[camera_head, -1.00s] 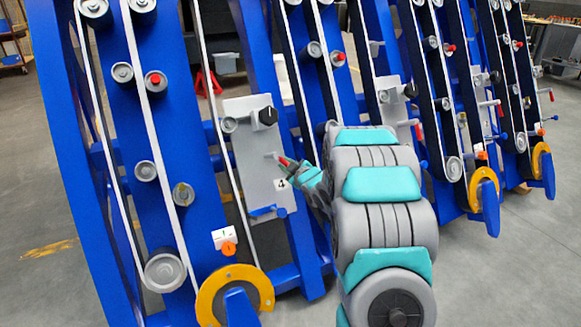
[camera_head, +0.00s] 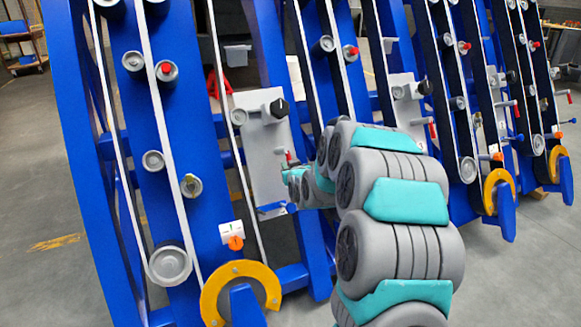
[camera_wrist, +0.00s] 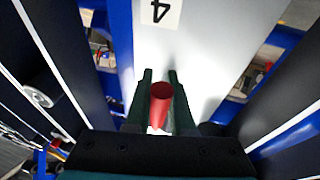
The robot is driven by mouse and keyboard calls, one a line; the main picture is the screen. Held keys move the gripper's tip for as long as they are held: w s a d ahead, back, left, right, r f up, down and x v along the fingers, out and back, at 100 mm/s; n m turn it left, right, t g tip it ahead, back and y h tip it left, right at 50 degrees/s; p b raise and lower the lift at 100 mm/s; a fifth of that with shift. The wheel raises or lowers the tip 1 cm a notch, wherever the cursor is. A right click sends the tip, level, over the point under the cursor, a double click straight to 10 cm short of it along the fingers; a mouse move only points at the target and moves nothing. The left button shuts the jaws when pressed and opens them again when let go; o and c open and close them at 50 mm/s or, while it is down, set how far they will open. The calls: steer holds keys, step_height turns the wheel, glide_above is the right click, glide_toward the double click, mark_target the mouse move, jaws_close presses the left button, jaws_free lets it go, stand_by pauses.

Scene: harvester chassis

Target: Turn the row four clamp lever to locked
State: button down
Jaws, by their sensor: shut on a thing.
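The row four clamp lever has a red grip (camera_wrist: 161,102), which sits between the two fingers of my gripper (camera_wrist: 158,92) in the wrist view. My gripper is shut on it. In the head view the red tip of the lever (camera_head: 288,156) shows just above my gripper's end, and my arm hides much of the rest. The lever is on a light grey plate (camera_head: 258,150). The label "4" (camera_wrist: 160,12) is on that plate at the top of the wrist view.
Blue uprights and white belts stand on both sides. An orange knob (camera_head: 236,243) and yellow ring (camera_head: 241,268) are lower left.

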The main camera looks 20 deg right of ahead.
steer(key=shift+f, duration=0.1)
stand_by(0.3)
steer(key=c, duration=0.8)
jaws_free()
steer(key=shift+o, duration=0.2)
steer(key=shift+v, duration=3.95)
steer(key=shift+a, duration=0.1)
